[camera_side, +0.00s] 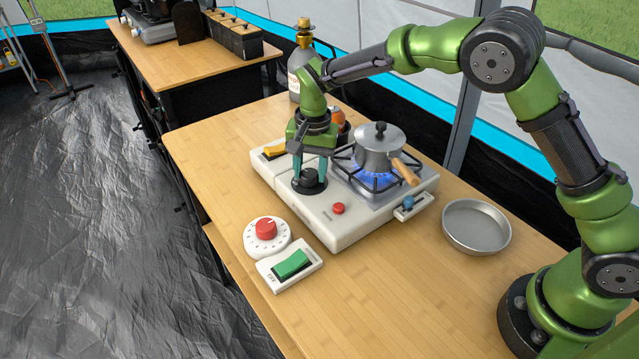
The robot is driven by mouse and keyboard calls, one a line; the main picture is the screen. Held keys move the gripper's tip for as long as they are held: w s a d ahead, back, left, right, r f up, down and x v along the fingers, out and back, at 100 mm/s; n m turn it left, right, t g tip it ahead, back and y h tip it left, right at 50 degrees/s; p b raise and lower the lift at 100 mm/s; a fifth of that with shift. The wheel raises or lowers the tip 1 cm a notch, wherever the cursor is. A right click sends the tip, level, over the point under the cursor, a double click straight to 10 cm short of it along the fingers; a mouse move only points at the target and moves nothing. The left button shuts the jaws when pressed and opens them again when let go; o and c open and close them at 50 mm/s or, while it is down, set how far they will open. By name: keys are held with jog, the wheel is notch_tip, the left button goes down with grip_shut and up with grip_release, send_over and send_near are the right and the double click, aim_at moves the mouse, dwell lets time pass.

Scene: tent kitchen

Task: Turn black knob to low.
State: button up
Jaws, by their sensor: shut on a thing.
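A white portable gas stove (335,229) stands on the wooden table. Its black knob (309,184) is on the top surface, left of the burner. My gripper (309,172) points down from above with its teal fingers shut on the black knob. The knob's marks and its exact setting are too small to read. Blue flame (374,180) burns under a lidded metal pot (379,150) on the burner grate.
A red button (338,208), a yellow switch (274,151) and a blue-knobbed lever (408,203) are on the stove. A red-knobbed timer (266,231), a green rocker switch (292,264) and an empty metal pan (476,224) lie nearby. A bottle (303,62) stands behind. The front table is clear.

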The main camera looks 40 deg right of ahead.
aim_at(312, 170)
jog(key=n, duration=0.4)
jog(key=shift+w+r+n, duration=0.1)
jog(key=shift+n, duration=0.2)
jog(key=shift+a+n, duration=0.15)
jog(key=shift+n, duration=2.35)
jog(key=o, duration=1)
jog(key=shift+o, duration=0.2)
notch_tip(312, 170, up, 17)
jog(key=d, duration=0.1)
